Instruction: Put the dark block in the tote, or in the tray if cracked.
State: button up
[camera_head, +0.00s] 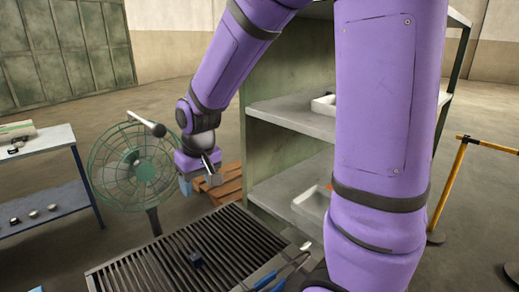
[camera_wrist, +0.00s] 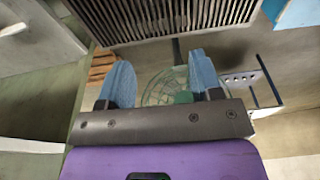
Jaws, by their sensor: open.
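A small dark block (camera_head: 195,260) lies on the slatted grate (camera_head: 142,272) in front of me in the head view; I cannot tell whether it is cracked. My gripper (camera_wrist: 161,78) shows two blue fingers spread apart with nothing between them in the wrist view. In the head view the gripper hangs above and beyond the block, near the fan. A white tray (camera_head: 313,203) sits on the lower shelf, partly hidden by my arm. A blue surface (camera_wrist: 296,13) shows at the wrist view's top right; I cannot tell whether it is the tote.
A green fan (camera_head: 135,172) stands behind the grate. A shelf unit (camera_head: 290,118) holds another white container (camera_head: 323,104). A table (camera_head: 45,150) with small items stands at left. A wooden pallet (camera_head: 229,183) and a yellow barrier post (camera_head: 450,188) stand on the floor. Cables (camera_head: 285,272) cross the grate's right edge.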

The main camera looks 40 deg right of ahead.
jog(key=s+d+r+t, duration=0.2)
jog(key=s+r+t, duration=0.1)
jog(key=s+r, duration=1.1)
jog(key=s, duration=0.4)
jog(key=shift+s+d+r, duration=0.15)
jog(key=shift+s+d, duration=0.1)
jog(key=shift+s, duration=0.1)
jog(key=shift+o, duration=0.5)
jog(key=shift+s, duration=0.3)
jog(key=g, duration=0.5)
send_over(195, 255)
notch_tip(195, 255, down, 33)
jog(key=shift+s+a+f, duration=0.1)
jog(key=shift+a+f, duration=0.05)
jog(key=shift+f, duration=1.35)
jog(key=shift+s+a+f, duration=0.1)
jog(key=shift+f, duration=1.4)
jog(key=shift+w+d+f, duration=0.1)
jog(key=shift+f, duration=1.2)
jog(key=shift+w+d+f, duration=0.1)
jog(key=shift+f, duration=1.15)
